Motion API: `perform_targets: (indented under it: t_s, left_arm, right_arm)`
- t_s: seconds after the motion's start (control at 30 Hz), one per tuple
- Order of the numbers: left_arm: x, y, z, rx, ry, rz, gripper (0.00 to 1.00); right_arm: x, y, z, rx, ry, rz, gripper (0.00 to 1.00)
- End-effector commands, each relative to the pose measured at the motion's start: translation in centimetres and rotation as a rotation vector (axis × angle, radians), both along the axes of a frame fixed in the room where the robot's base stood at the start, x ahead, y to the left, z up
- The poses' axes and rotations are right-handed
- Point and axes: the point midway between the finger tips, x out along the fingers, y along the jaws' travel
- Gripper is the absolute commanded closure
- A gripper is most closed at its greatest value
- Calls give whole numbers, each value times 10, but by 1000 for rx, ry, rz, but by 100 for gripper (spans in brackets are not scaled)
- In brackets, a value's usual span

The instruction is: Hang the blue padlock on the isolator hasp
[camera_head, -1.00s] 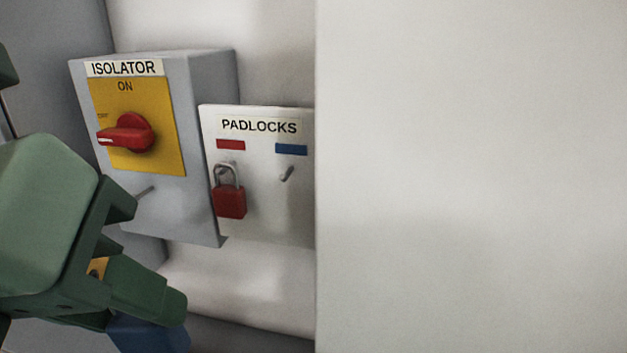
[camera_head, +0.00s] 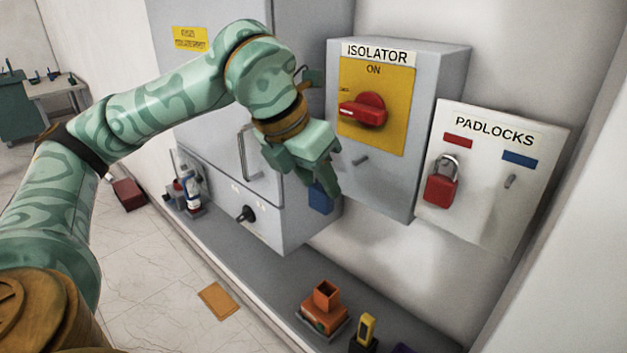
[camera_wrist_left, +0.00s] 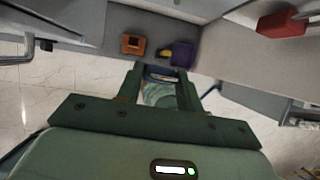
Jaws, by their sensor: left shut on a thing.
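My left gripper (camera_head: 325,185) is shut on the blue padlock (camera_head: 320,201), which hangs below the fingers and is partly hidden by them. It is left of and below the isolator hasp (camera_head: 361,161), a small grey peg under the yellow plate on the isolator box (camera_head: 432,110). The padlock is apart from the hasp. In the left wrist view the fingers (camera_wrist_left: 160,75) show, but the padlock is hard to make out. My right gripper is in neither view.
The padlock board (camera_head: 487,226) right of the isolator holds a red padlock (camera_head: 441,187) and an empty peg (camera_head: 511,181) under a blue label. A cabinet with a handle (camera_head: 245,152) and knob is behind my arm. An orange block (camera_head: 325,309) stands on the ledge below.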

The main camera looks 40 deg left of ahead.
Motion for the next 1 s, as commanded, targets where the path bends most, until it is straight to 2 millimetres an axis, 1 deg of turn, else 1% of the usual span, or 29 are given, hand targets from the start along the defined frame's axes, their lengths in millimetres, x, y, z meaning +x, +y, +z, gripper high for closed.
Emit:
perform_targets:
  t_s: [0.6,1.0]
  left_arm:
    - [43,-4,-3,-1,0,3,88]
    - [71,-6,-6,-2,0,2,88]
  right_arm:
    - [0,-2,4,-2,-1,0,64]
    - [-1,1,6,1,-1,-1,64]
